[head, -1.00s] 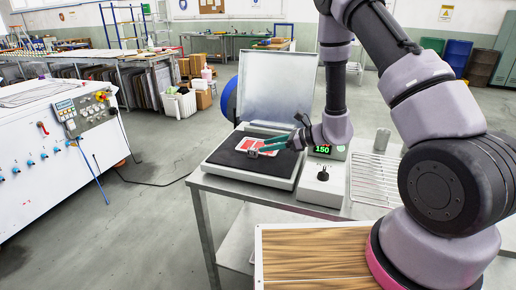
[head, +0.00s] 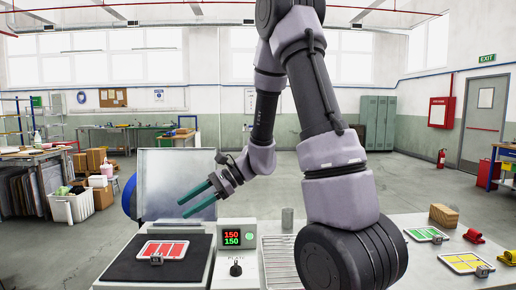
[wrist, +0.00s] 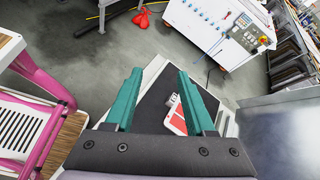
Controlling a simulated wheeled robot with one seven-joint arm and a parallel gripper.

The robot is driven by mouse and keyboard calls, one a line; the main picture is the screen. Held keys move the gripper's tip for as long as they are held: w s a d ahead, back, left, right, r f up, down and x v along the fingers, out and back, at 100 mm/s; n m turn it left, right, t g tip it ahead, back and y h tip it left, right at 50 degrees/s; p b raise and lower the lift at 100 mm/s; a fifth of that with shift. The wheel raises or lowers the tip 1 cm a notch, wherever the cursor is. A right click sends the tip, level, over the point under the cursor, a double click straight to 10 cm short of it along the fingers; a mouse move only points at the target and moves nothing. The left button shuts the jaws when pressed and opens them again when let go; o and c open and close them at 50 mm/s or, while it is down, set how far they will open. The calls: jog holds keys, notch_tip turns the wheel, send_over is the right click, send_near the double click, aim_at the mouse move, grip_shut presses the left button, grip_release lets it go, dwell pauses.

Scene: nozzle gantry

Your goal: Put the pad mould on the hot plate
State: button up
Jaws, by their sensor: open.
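The pad mould (head: 163,250), a white frame with red pads and a small metal block at its front edge, lies flat on the dark bed of the hot plate (head: 120,268). The hot plate's metal lid (head: 175,180) stands open behind it. My gripper (head: 182,208), with teal fingers, is open and empty, raised above the mould and apart from it. In the wrist view, the open fingers (wrist: 159,78) frame the dark bed, and the mould (wrist: 178,120) shows between them, partly hidden by the right finger.
A control box (head: 236,255) beside the hot plate shows 150 twice, with a green light and a black knob. A wire rack (head: 280,258) stands right of it. Moulds with green pads (head: 427,234) and yellow pads (head: 467,262) lie on the bench at right, near red clips (head: 473,236).

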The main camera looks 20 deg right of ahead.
jog(key=s+d+r+n+t+h, duration=0.6)
jog(key=s+d+r+n+h, duration=0.4)
jog(key=s+d+r, duration=0.3)
notch_tip(320, 180, up, 4)
jog(key=shift+s+d+r+t, duration=0.15)
jog(key=shift+s+d+t, duration=0.15)
jog(key=shift+d, duration=0.65)
